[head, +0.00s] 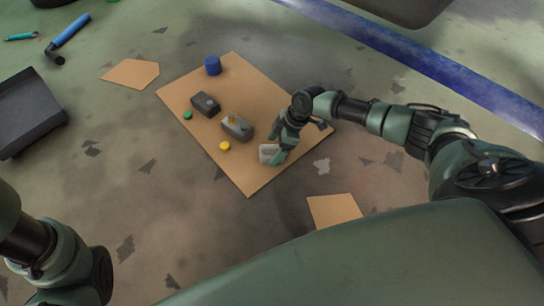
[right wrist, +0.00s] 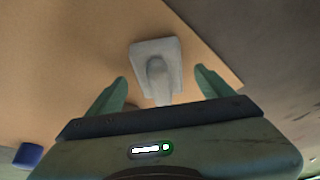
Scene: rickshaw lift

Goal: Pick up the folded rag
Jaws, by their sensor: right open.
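The folded rag is a small light-grey piece (head: 268,153) lying on the large tan cardboard sheet (head: 247,184), near its front right part. My right gripper (head: 280,156) is directly over the rag and partly hides it in the head view. In the right wrist view the rag (right wrist: 145,52) shows as a pale, flat square with a raised ridge. It lies between and just beyond the two open green fingers (right wrist: 160,78), and I see no finger pressing on it. My left arm shows at the lower left of the head view, but its gripper is out of frame.
On the sheet are a blue cylinder (head: 213,66), a dark block (head: 205,104), a grey box (head: 238,127), a green cap (head: 188,115) and a yellow cap (head: 224,146). A dark tray (head: 27,113) and a blue-handled tool (head: 68,35) lie left. Stained floor around is mostly open.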

